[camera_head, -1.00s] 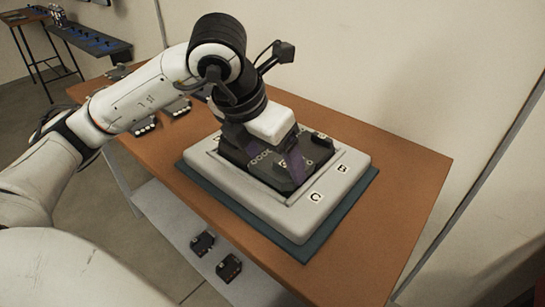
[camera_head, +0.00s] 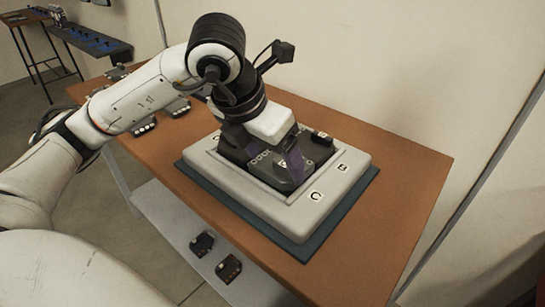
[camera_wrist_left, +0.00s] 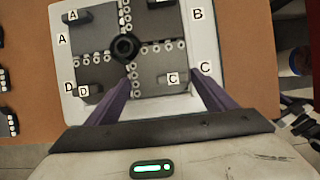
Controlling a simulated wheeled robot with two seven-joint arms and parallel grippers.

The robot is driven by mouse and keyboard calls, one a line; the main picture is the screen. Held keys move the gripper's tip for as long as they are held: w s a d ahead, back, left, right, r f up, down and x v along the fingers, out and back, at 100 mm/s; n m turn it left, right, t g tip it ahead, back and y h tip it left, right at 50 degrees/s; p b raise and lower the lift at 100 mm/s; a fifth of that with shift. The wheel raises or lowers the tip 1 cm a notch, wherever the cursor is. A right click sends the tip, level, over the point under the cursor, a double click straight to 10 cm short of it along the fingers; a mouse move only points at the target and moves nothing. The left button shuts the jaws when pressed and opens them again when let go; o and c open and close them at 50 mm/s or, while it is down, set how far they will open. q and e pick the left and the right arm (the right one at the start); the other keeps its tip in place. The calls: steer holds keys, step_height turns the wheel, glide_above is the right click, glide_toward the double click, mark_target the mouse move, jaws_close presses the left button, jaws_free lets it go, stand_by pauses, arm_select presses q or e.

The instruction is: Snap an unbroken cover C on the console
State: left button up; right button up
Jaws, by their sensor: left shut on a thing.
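The console (camera_head: 265,205) is a pale square frame with letter labels at its sides, on a dark teal mat (camera_head: 352,204). Dark grey covers fill its middle around a black round knob (camera_wrist_left: 125,46). My left gripper (camera_head: 292,160) points down over the console. Its purple fingers are closed on cover C (camera_wrist_left: 150,86), a dark grey piece marked C, in the quarter beside the frame's C label (camera_wrist_left: 205,68). Cover D (camera_wrist_left: 92,82) and cover A (camera_wrist_left: 85,25) lie in neighbouring quarters. Whether cover C is fully down cannot be told. My right gripper is out of view.
The console stands on a brown table (camera_head: 400,180) with bare room at its right. More dark pieces (camera_head: 145,125) lie at the table's left edge. Two others (camera_head: 202,243) (camera_head: 228,268) are on the lower shelf. A wall is behind.

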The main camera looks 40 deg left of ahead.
arm_select(q)
steer(key=shift+s+f, duration=0.1)
steer(key=shift+f, duration=0.2)
steer(key=o, duration=1.2)
steer(key=shift+d, duration=0.15)
steer(key=shift+o, duration=0.2)
steer(key=shift+f, duration=0.1)
steer(key=shift+a, duration=0.2)
steer(key=shift+s+r, duration=0.1)
steer(key=shift+r, duration=0.3)
steer(key=p+v, duration=0.2)
steer(key=v, duration=0.8)
steer(key=shift+d, duration=0.3)
